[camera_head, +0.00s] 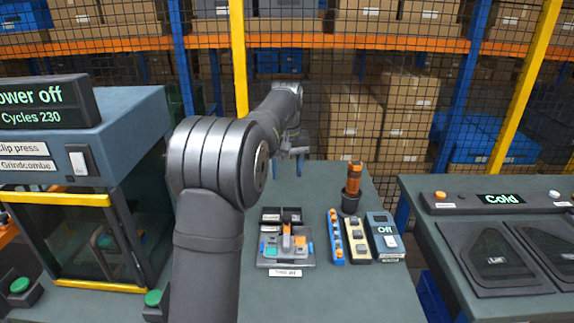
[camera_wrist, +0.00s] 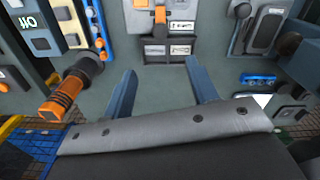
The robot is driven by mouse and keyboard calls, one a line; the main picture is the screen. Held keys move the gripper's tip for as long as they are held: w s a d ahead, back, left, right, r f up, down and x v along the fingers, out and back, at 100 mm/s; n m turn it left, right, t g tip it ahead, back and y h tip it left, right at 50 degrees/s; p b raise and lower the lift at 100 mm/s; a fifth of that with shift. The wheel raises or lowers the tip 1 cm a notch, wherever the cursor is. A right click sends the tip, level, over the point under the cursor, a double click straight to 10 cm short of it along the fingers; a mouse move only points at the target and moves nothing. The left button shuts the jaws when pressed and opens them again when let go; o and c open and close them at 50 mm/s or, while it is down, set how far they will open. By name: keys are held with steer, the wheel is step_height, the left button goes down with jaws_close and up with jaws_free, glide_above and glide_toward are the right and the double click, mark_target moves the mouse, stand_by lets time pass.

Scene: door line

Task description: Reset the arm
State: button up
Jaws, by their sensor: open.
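My gripper (camera_head: 293,160) hangs above the back part of the middle bench in the head view, behind my own arm. In the wrist view its two blue fingers stand apart with nothing between them, and the gripper (camera_wrist: 160,82) is over bare bench top. The middle bench (camera_head: 335,295) is dark grey-green. A fixture with an orange lever (camera_head: 286,240) stands on it, nearer the camera than my gripper. The orange lever also shows at the top of the wrist view (camera_wrist: 160,14). My arm hides part of the bench.
An orange-and-black handled tool (camera_head: 353,182) stands upright in a holder right of my gripper. A blue strip, a beige strip and an "Off" box (camera_head: 383,236) stand nearby. The press (camera_head: 85,150) reads "Power off" at left. The right station (camera_head: 495,235) reads "Cold". Mesh fencing is behind.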

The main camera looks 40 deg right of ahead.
mark_target(287, 217)
steer(key=shift+r, duration=0.75)
step_height(287, 217, down, 18)
steer(key=shift+r, duration=0.25)
stand_by(0.4)
steer(key=shift+r, duration=0.1)
steer(key=shift+f, duration=0.2)
steer(key=shift+r+n, duration=0.15)
steer(key=shift+n, duration=0.55)
step_height(287, 217, up, 18)
steer(key=s+a+r+m+t+h, duration=0.1)
steer(key=s+a, duration=0.1)
steer(key=a, duration=0.6)
steer(key=s+a+r+m+t+h, duration=0.1)
steer(key=s+a+r, duration=0.1)
steer(key=a, duration=0.6)
steer(key=shift+s+a+r+t, duration=0.25)
steer(key=shift+s+a+t, duration=0.15)
steer(key=shift+s, duration=0.1)
stand_by(1.0)
